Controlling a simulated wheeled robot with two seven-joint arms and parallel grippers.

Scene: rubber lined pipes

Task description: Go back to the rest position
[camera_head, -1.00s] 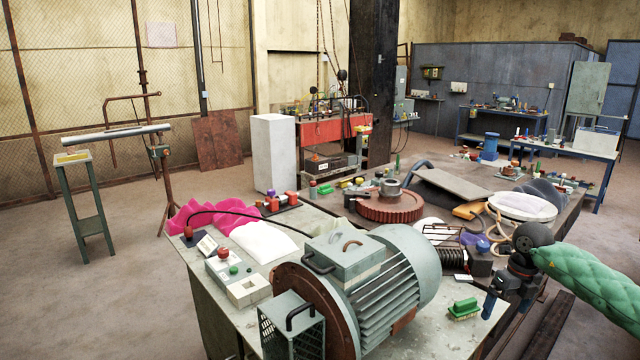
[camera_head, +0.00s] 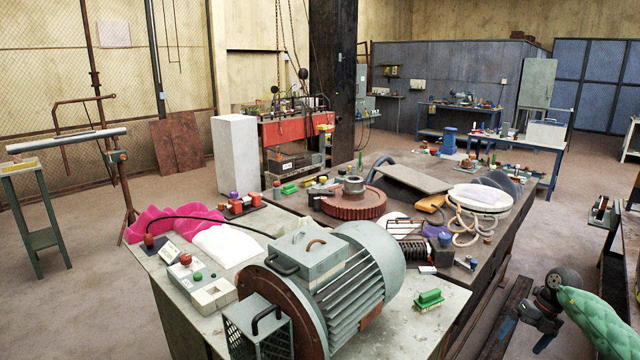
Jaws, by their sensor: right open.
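My right gripper (camera_head: 525,331) is at the lower right, at the end of my arm in a green quilted sleeve (camera_head: 598,322). It points downward and is open, with nothing seen between its fingers. It hangs over the floor to the right of the workbench, apart from the bench and its objects. My left gripper is not in view.
The workbench (camera_head: 440,310) holds a large grey motor (camera_head: 350,285), a green brush (camera_head: 429,299), a red-brown gear wheel (camera_head: 353,204) and a white round disc (camera_head: 481,198). A dark rail (camera_head: 508,310) lies beside it. Shelving (camera_head: 625,240) stands at the right edge.

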